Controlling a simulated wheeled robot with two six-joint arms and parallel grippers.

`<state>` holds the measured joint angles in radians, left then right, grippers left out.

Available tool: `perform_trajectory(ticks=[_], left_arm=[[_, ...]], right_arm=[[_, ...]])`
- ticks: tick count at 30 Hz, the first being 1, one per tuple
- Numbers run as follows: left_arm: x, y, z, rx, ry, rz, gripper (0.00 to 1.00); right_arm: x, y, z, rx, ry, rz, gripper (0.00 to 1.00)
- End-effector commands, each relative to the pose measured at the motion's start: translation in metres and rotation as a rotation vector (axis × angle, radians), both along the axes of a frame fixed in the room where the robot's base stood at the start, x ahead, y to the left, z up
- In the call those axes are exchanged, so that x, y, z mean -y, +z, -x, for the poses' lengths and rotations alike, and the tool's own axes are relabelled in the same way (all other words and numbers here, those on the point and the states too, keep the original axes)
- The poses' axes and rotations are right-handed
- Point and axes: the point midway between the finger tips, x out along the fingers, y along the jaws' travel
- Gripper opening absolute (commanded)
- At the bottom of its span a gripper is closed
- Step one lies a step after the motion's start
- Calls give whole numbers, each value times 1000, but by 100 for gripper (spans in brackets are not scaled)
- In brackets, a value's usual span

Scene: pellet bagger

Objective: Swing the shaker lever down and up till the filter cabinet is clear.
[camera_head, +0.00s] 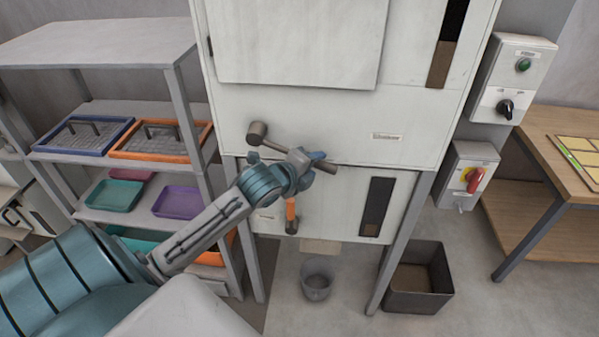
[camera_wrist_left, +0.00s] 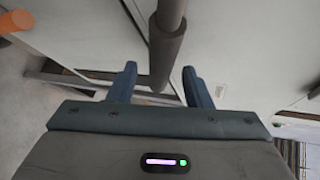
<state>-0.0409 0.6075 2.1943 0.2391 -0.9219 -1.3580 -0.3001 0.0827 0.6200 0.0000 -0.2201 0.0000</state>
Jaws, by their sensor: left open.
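The white filter cabinet (camera_head: 330,120) stands in the middle of the head view. The shaker lever (camera_head: 257,131) has a round pivot on its front. Its bar slopes down to the right to a dark grip (camera_head: 326,167). My left gripper (camera_head: 312,160) is at the lever's grip end. In the left wrist view the grip (camera_wrist_left: 165,55) lies between my open fingers (camera_wrist_left: 159,82), with gaps visible on both sides. The cabinet's upper window (camera_head: 447,40) is dark above and brown below. The lower window (camera_head: 377,205) also shows brown at its bottom. My right gripper is not in view.
An orange handle (camera_head: 291,212) hangs below the lever. A bucket (camera_head: 317,279) and a dark bin (camera_head: 419,287) stand on the floor. Shelves with trays (camera_head: 110,57) are at left. Switch boxes (camera_head: 514,78) and a wooden table (camera_head: 555,150) are at right.

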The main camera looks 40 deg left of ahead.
Motion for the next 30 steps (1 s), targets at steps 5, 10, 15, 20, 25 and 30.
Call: perform_trajectory(ticks=[5, 10, 15, 20, 25, 30], left_arm=[[-1, 9, 28, -2, -2, -9, 45], [0, 18, 49, -1, -4, -7, 45], [-1, 24, 63, -2, 0, -6, 45], [0, 28, 70, -1, 0, -3, 45], [0, 29, 73, -1, 0, 0, 45], [0, 29, 73, 0, 0, 0, 45]], right_arm=[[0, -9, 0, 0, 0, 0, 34], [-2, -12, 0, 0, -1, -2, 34], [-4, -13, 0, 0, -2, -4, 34], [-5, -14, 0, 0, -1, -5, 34], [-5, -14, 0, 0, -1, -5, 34], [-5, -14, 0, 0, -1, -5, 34]])
